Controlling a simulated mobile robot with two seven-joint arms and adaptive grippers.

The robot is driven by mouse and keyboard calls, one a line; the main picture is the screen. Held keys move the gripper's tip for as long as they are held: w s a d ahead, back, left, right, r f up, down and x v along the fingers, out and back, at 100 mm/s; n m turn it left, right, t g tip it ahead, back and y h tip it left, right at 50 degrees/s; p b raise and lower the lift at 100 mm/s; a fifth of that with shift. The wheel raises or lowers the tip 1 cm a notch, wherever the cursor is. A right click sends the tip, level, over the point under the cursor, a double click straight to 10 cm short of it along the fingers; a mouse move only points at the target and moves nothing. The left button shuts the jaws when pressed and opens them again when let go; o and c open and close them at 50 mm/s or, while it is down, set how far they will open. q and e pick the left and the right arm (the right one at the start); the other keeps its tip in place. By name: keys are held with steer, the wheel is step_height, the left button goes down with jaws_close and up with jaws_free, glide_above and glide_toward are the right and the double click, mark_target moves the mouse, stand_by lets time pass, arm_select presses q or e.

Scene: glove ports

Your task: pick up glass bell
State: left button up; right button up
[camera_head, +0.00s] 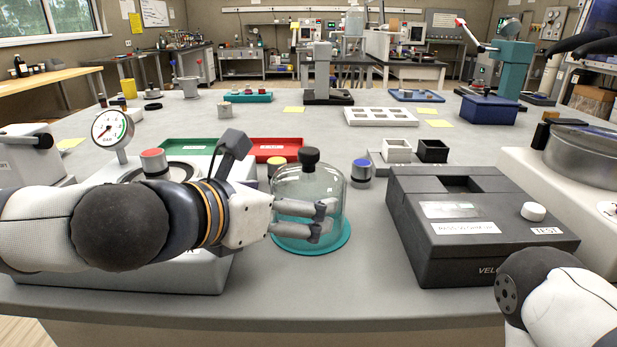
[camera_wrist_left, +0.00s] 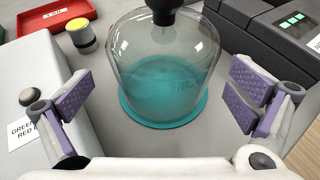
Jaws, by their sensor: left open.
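The glass bell (camera_head: 310,192) is a clear dome with a black knob on top. It stands upright on a round teal base (camera_head: 338,243) in the middle of the bench. My left gripper (camera_head: 325,219) comes in from the left, with its fingers in front of the lower part of the dome. In the left wrist view, the glass bell (camera_wrist_left: 165,50) lies ahead, between and beyond the open fingers of the left gripper (camera_wrist_left: 160,105). The purple pads show gaps to the glass on both sides. My right arm shows at the lower right, but its fingers are not visible.
A black box (camera_head: 480,225) with a white knob stands right of the bell. A grey unit with a gauge (camera_head: 113,130) is on the left, partly behind my left arm. A red tray (camera_head: 272,150) and a yellow-topped weight (camera_head: 277,163) sit behind the bell. Bench front is clear.

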arm_select(q)
steer(key=x, duration=0.5)
steer(key=shift+w+d, duration=0.1)
steer(key=shift+d, duration=0.2)
steer(key=shift+c, duration=0.8)
steer(key=shift+r, duration=0.1)
steer(key=c, duration=1)
arm_select(e)
steer(key=shift+s+f, duration=0.3)
steer(key=shift+s, duration=0.4)
